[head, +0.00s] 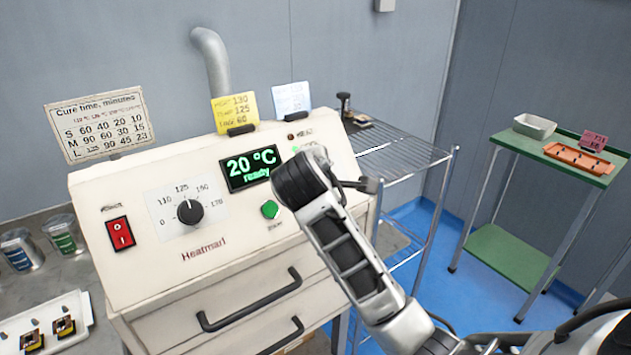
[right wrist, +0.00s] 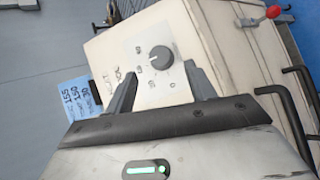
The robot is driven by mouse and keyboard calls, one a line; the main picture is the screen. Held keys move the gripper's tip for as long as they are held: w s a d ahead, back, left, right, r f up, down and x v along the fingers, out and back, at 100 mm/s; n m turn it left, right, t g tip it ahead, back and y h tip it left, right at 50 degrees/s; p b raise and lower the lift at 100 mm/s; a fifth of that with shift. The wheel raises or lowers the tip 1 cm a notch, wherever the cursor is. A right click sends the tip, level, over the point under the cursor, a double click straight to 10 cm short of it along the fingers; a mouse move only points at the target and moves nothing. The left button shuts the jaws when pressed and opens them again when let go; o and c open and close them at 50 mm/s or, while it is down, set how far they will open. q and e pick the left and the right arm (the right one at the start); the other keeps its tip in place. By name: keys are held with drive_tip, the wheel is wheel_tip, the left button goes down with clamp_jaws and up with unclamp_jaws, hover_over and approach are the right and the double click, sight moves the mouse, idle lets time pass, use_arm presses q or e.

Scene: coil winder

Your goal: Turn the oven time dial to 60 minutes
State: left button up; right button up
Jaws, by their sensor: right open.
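The oven (head: 215,265) is a cream cabinet with a sloped control panel. Its time dial (right wrist: 161,58) is a dark round knob on a white scale plate, seen in the right wrist view; in the head view my right arm hides it. I cannot read its pointer clearly. My right gripper (right wrist: 161,70) is open, its two fingers either side of the dial in the picture; contact is not visible. The temperature dial (head: 189,212) is left of the display (head: 250,168), which reads 20 °C ready. My left gripper is not in view.
A red power switch (head: 120,233) and green button (head: 269,209) are on the panel. Drawer handles (head: 250,300) stick out below. A cure time chart (head: 100,125), yellow card (head: 235,110) and blue card (head: 291,98) stand on top. A wire rack (head: 400,150) is to the right.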

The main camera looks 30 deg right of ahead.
drive_tip(key=v, duration=1)
drive_tip(key=shift+s+r, duration=0.15)
drive_tip(key=shift+r, duration=0.05)
drive_tip(key=shift+a, duration=0.1)
